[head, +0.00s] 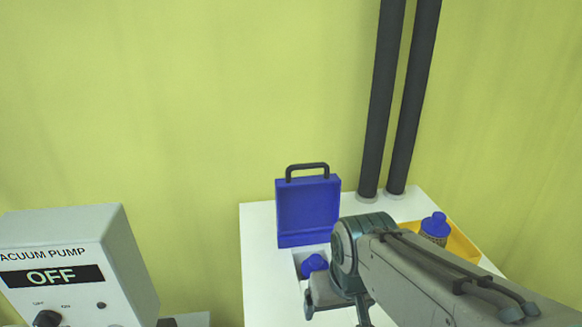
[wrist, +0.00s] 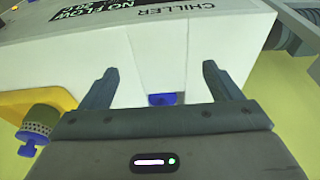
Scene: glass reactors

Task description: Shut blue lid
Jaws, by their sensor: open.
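The blue lid (head: 308,212) stands upright and open in the head view, with a black handle (head: 307,168) on its top edge. It rises at the back of a compartment in the white surface, where a blue-capped item (head: 313,264) sits. My arm covers the right part of that compartment. My gripper (wrist: 160,82) is open in the wrist view, with its two fingers apart and nothing held between them. A small blue patch (wrist: 163,99) shows between the fingers; I cannot tell what it belongs to. The lid is not clearly visible in the wrist view.
A yellow tray (head: 463,243) with a blue-capped bottle (head: 435,226) is at the right. Two dark vertical pipes (head: 392,100) stand behind. A vacuum pump reading OFF (head: 75,260) is at the left. A box labelled CHILLER (wrist: 190,45) fills much of the wrist view.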

